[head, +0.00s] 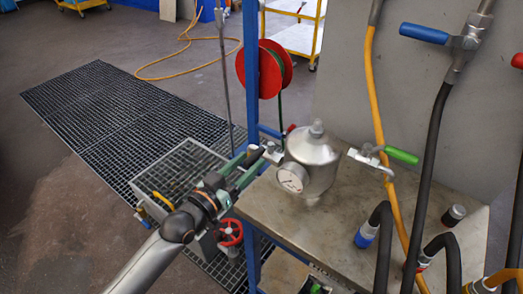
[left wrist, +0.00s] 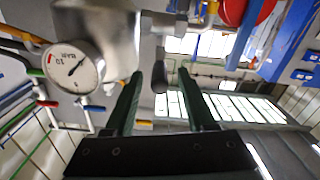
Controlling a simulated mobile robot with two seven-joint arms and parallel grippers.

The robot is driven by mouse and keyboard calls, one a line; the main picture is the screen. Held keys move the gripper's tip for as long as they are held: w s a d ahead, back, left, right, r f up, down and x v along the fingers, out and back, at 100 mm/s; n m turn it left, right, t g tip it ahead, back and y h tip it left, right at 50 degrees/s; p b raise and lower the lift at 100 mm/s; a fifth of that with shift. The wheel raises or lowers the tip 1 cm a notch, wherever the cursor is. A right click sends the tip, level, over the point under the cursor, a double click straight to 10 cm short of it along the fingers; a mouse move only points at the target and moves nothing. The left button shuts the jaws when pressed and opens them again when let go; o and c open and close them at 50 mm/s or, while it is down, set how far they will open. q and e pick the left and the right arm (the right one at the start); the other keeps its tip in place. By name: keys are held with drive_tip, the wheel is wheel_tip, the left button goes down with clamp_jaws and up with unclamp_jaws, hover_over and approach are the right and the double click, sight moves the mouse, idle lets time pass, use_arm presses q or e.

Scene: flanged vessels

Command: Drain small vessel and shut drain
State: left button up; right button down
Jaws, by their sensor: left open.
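The small vessel (head: 314,150) is a metal pot with a domed lid, above the metal bench (head: 330,222). Its round dial gauge (head: 292,178) faces front left; the gauge also shows in the left wrist view (left wrist: 75,66). A valve with a green handle (head: 402,156) is on its right side. A valve body (head: 273,152) is on its left side, partly hidden by my gripper. My left gripper (head: 258,162) is open beside that valve, left of the vessel. In the left wrist view a dark block (left wrist: 159,74) shows between its fingertips; I cannot tell whether they touch it.
A blue post (head: 251,75) with a red hose reel (head: 264,69) stands behind the gripper. A red handwheel (head: 230,232) is below it. Hoses, including a yellow one (head: 377,100), run down on the right. A grated crate (head: 180,172) stands at left on floor grating.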

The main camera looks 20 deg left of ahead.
sight(264, 149)
use_arm(q)
drive_tip(key=shift+x, duration=2.75)
clamp_jaws()
